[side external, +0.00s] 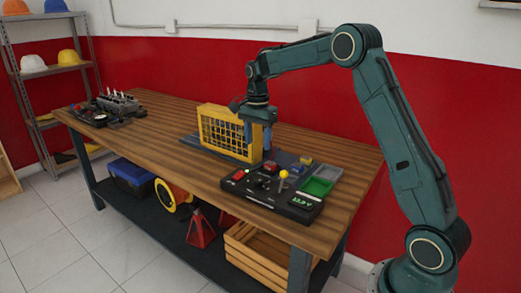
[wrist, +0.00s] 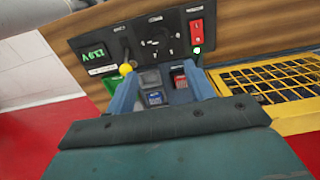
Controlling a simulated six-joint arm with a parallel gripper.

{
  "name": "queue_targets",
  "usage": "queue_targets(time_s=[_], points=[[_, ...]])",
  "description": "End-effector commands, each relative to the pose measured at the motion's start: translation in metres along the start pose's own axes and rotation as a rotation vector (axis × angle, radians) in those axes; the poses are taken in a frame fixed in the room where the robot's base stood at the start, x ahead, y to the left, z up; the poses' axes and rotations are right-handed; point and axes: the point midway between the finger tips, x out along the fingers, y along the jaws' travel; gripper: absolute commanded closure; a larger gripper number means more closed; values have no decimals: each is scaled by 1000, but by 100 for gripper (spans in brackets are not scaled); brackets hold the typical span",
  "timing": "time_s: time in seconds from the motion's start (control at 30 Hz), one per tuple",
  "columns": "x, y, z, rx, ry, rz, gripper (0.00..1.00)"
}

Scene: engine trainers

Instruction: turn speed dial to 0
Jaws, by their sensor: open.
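The black control panel (side external: 270,193) lies at the front right of the bench, and its face also shows in the wrist view (wrist: 110,42). Small black controls (wrist: 166,40) sit near its middle, between a yellow-knobbed lever (wrist: 126,69) and a red switch (wrist: 196,31). The speed dial seems to be among them, but its label and pointer are too small to read. My gripper (side external: 258,143) points down above the bench, behind the panel and beside the yellow guard. Its blue fingers are apart and empty in the wrist view (wrist: 163,78), clear of the panel controls.
The yellow mesh guard (side external: 229,134) stands close by my gripper. Small blue (wrist: 155,98) and red (wrist: 180,80) parts and a green tray (side external: 317,186) lie behind the panel. An engine model (side external: 116,104) sits at the bench's far left.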

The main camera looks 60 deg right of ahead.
Motion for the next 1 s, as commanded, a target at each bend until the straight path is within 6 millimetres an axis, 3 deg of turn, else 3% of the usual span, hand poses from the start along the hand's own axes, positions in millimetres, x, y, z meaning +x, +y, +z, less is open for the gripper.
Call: queue_targets(time_s=[0.37,1.0], points=[[24,0,0,-2,-1,2,47],[117,1,1,-2,-1,3,47]])
